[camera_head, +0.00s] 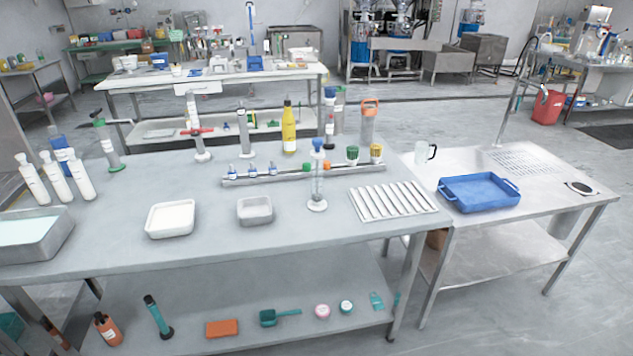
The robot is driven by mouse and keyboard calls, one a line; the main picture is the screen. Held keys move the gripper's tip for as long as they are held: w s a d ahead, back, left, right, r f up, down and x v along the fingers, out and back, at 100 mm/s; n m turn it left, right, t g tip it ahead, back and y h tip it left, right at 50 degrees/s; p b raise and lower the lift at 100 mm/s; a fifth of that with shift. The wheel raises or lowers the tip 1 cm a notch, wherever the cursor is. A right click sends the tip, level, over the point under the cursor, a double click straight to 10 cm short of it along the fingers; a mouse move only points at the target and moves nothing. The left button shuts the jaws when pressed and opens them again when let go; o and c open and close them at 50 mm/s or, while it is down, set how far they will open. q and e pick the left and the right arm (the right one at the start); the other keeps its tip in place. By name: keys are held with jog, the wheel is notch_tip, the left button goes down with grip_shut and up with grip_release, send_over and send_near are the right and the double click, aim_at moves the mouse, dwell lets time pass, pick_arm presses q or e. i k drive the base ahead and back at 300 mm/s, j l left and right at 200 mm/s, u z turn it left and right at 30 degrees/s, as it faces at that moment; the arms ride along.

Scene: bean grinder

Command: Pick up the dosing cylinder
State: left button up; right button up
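Several cylinder-like vessels stand upright on the grey metal table (250,222). A clear slim cylinder (317,182) with a blue top and a round white base stands near the front, right of the middle. Farther back are a cylinder with a red collar (195,128), a grey-topped cylinder (243,132) and a cylinder with a green top and base (108,146). A wider clear one with an orange top (368,122) stands at the back right. I cannot tell for certain which is the dosing cylinder. Neither of my grippers is in view.
A low rack (335,171) with small bottles lies behind the slim cylinder. A ribbed white tray (392,201), a small grey tray (254,210) and a white tray (170,219) lie near the front. A yellow bottle (289,130) stands behind. A side table holds a blue tray (480,192).

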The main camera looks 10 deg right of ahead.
aim_at(318, 204)
jog(key=z, duration=0.45)
jog(key=i+j+z, duration=0.1)
jog(key=z, duration=0.35)
jog(key=j+z, duration=0.15)
jog(key=z, duration=0.35)
jog(key=j+z, duration=0.65)
jog(key=j, duration=0.2)
jog(key=j+z, duration=0.1)
jog(key=j, duration=0.4)
jog(key=k+j+z, duration=0.1)
jog(key=j, duration=0.35)
